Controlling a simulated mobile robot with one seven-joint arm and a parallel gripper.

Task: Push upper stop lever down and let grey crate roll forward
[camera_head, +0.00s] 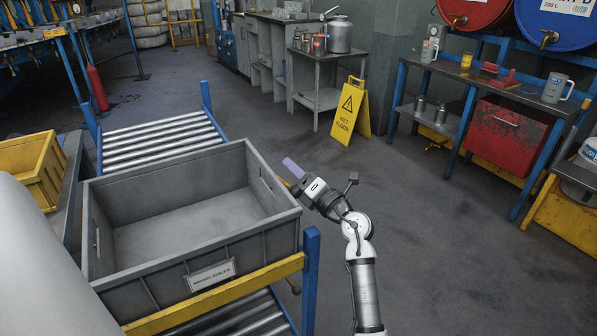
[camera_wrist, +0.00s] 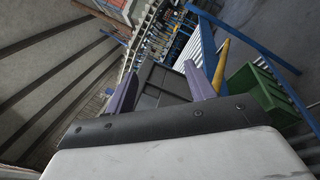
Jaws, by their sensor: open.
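The grey crate (camera_head: 240,262) sits upright and empty on the upper level of the roller rack in the head view. A label (camera_head: 210,275) is on its near wall, just above the yellow front bar (camera_head: 215,298). My gripper (camera_head: 293,168), with purple fingers, is beside the crate's right wall, near its far right part. In the wrist view my gripper (camera_wrist: 162,69) is open, with no object clearly held. A small orange piece (camera_head: 284,183) shows between the gripper and the crate; I cannot tell whether it is the upper stop lever.
Bare rollers (camera_head: 160,140) lie behind the crate. A blue post (camera_head: 311,270) stands at the rack's front right corner. A yellow crate (camera_head: 30,165) is at the left. A wet-floor sign (camera_head: 348,112) and workbench stand farther off. Floor right of my arm is clear.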

